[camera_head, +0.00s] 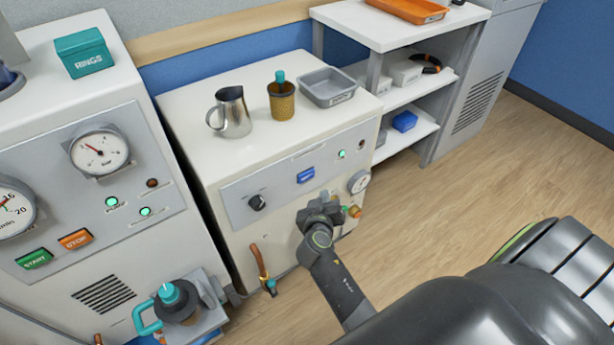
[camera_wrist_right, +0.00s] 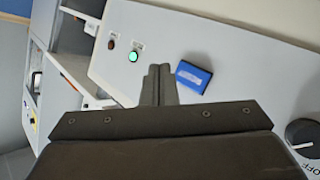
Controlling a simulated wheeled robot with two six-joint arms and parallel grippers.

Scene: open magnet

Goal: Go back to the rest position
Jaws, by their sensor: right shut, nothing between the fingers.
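My right gripper (camera_head: 322,208) is in front of the lower front of the middle white cabinet (camera_head: 240,180), below its control panel. Its fingers are together and empty; they also show in the right wrist view (camera_wrist_right: 159,84), pointing toward the panel. A blue button or switch (camera_head: 306,175) sits on the panel just above the gripper, and in the wrist view the blue piece (camera_wrist_right: 194,77) is beside the fingertips, apart from them as far as I can tell. A black knob (camera_head: 257,202) is to its left, with a lit green lamp (camera_head: 341,155) to its right. My left gripper is not in view.
A gauge (camera_head: 359,182) and pipe fittings project near the gripper. White shelves (camera_head: 405,85) stand behind right. The wooden floor (camera_head: 480,160) at right is clear.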

